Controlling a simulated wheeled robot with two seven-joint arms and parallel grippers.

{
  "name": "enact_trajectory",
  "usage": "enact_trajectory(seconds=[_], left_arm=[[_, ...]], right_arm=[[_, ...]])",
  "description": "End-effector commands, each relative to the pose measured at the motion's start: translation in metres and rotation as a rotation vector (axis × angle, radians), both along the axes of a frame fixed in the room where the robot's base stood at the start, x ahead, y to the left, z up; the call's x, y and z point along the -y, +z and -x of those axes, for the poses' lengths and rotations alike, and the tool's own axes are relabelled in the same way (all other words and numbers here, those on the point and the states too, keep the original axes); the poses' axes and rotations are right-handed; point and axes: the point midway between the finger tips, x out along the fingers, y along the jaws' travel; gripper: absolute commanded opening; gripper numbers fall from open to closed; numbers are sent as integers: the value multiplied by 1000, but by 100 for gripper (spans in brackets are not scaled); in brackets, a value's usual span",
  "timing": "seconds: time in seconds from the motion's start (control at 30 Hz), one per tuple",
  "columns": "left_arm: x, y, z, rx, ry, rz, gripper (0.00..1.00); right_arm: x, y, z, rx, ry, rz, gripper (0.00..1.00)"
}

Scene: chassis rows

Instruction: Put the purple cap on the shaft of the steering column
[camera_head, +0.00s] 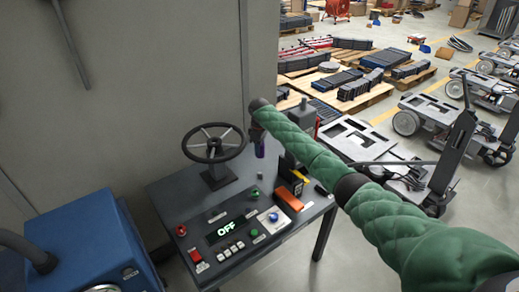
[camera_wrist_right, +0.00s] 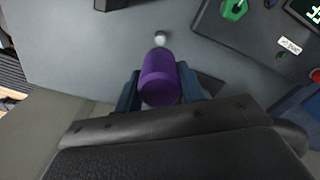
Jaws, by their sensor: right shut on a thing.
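The purple cap (camera_head: 260,150) is held by my right gripper (camera_head: 259,136) just right of the steering wheel. In the right wrist view the cap (camera_wrist_right: 160,78) sits between the two blue fingers, which are shut on it. The steering column (camera_head: 217,179) stands on the grey console with a dark steering wheel (camera_head: 214,143) on top. I cannot make out the shaft tip apart from the wheel's hub. The cap is beside the wheel, above the console top. My left gripper is not in view.
The console (camera_head: 178,197) carries a panel with an OFF display (camera_head: 226,229), buttons and an orange box (camera_head: 288,200). A small pale knob (camera_wrist_right: 160,38) stands near the cap. A blue machine (camera_head: 80,240) is at left, a grey wall behind, and chassis (camera_head: 365,140) at right.

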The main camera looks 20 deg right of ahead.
Motion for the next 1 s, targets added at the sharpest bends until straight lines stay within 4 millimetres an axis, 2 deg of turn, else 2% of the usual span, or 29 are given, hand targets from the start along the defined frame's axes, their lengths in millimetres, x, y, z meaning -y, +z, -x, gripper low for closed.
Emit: enact_trajectory(seconds=[0.03,0.23,1.0], left_arm=[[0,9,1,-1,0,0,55],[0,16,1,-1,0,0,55],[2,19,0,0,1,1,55]], right_arm=[[0,10,0,0,0,0,17],[0,31,0,1,0,-1,17],[0,79,0,1,1,-1,17]])
